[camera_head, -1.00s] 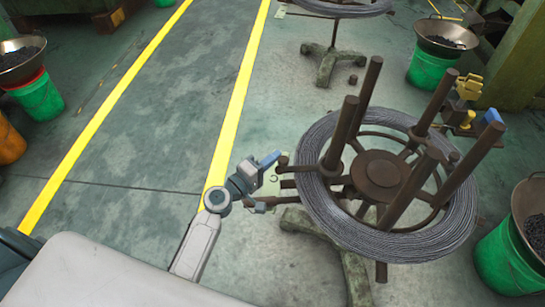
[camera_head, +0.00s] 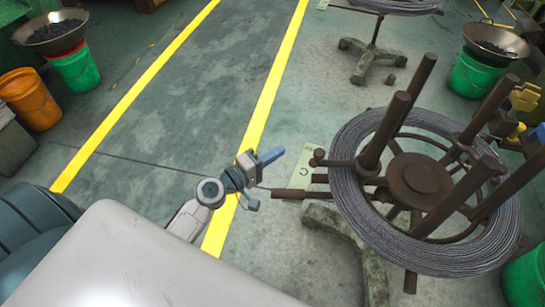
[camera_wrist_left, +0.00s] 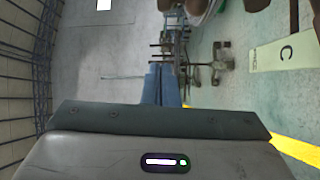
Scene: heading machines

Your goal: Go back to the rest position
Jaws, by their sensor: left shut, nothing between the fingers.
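My left gripper (camera_head: 270,157) shows in the head view, at the end of my grey arm, with its blue fingers together and nothing between them. It is in the air left of the wire coil stand and apart from it. In the left wrist view the blue fingers (camera_wrist_left: 161,85) also lie side by side, closed. My right gripper is in neither view.
The brown coil stand (camera_head: 420,180) with its grey wire coil (camera_head: 350,195) is close on the right. A card marked C (camera_head: 315,182) lies beside it. The floor between the yellow lines (camera_head: 130,95) is clear.

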